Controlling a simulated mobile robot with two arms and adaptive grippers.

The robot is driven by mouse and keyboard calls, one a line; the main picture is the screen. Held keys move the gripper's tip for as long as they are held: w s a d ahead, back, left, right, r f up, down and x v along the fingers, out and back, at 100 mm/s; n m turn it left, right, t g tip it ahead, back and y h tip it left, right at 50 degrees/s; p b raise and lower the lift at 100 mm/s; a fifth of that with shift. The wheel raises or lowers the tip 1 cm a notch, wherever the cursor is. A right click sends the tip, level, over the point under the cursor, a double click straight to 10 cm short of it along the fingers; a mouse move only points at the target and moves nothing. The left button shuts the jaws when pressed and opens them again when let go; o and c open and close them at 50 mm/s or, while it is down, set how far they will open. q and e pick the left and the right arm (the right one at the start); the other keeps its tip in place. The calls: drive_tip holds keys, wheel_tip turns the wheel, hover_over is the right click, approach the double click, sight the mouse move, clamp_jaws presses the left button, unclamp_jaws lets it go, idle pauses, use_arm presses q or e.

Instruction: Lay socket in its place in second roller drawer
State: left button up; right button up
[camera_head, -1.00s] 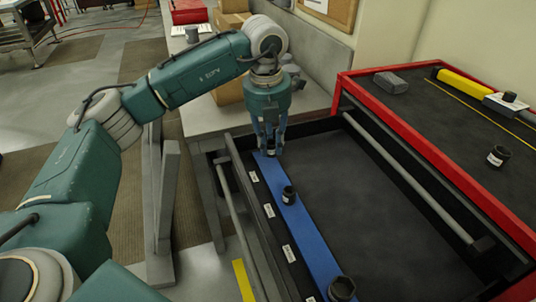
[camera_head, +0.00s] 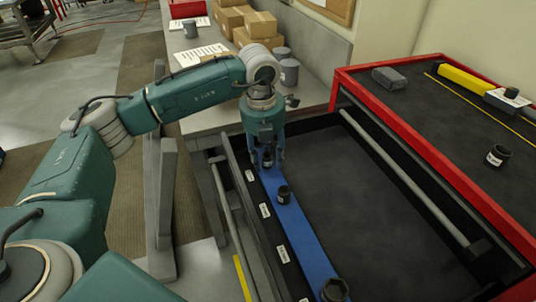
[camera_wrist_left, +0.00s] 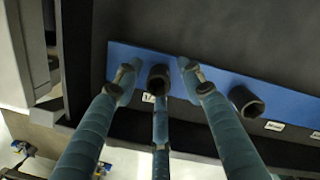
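A black socket (camera_head: 267,159) stands upright at the far end of the blue strip (camera_head: 305,236) in the open drawer (camera_head: 385,235). My left gripper (camera_head: 267,157) is over that socket, fingers pointing down around it. In the left wrist view the socket (camera_wrist_left: 158,79) sits on the blue strip (camera_wrist_left: 219,79) between the spread fingertips (camera_wrist_left: 158,80), with small gaps at its left and right sides. Another black socket (camera_head: 284,194) stands farther along the strip, and a larger one (camera_head: 335,291) is at the near end. My right gripper is not in view.
A red-edged cabinet top (camera_head: 440,115) on the right holds a loose socket (camera_head: 498,155), a grey block (camera_head: 390,78) and a yellow tool (camera_head: 463,81). Boxes (camera_head: 230,22) and grey cups (camera_head: 289,72) stand on the bench behind. The drawer's dark floor right of the strip is clear.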

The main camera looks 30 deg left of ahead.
sight(266, 163)
use_arm(q)
drive_tip(key=shift+s+a+r, duration=0.1)
drive_tip(key=shift+s, duration=0.15)
drive_tip(key=shift+a+r, duration=0.1)
drive_tip(key=shift+r, duration=0.2)
wheel_tip(266, 163, up, 4)
drive_tip(key=shift+f+b, duration=0.1)
drive_tip(key=shift+b, duration=0.75)
wheel_tip(266, 163, up, 8)
drive_tip(key=s+b, duration=0.1)
drive_tip(key=shift+b, duration=0.35)
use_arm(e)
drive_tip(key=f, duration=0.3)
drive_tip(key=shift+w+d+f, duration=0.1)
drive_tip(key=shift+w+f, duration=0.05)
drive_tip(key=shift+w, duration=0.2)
use_arm(q)
drive_tip(key=shift+f, duration=0.1)
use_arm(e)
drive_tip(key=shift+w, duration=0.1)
